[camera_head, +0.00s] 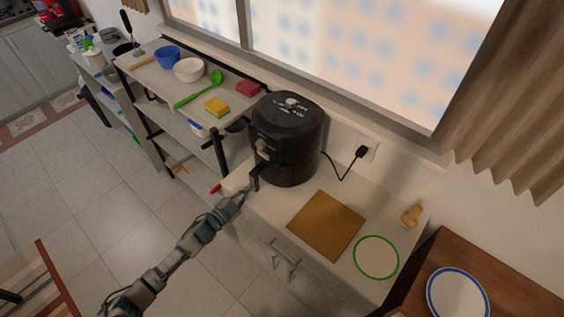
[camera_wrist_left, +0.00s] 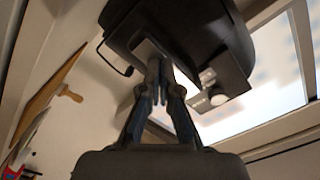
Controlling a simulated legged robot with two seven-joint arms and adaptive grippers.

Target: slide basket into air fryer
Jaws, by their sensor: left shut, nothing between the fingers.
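The black air fryer (camera_head: 291,133) stands on the white counter, against the wall under the window. Its basket front with the handle (camera_head: 257,176) faces my left arm. The basket looks seated in the body, but I cannot tell whether a small gap is left. My left gripper (camera_head: 247,190) is at the handle, low in front of the fryer. In the left wrist view the gripper (camera_wrist_left: 158,72) is shut and empty, its fingertips close to the dark underside of the air fryer (camera_wrist_left: 180,35). Whether the fingertips touch the handle is unclear. My right gripper is not in view.
A brown board (camera_head: 326,225) and a green-rimmed plate (camera_head: 376,258) lie on the counter right of the fryer. A black plug (camera_head: 362,152) with its cable is in the wall. A shelf (camera_head: 150,75) with bowls, a green spoon and sponges stands left.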

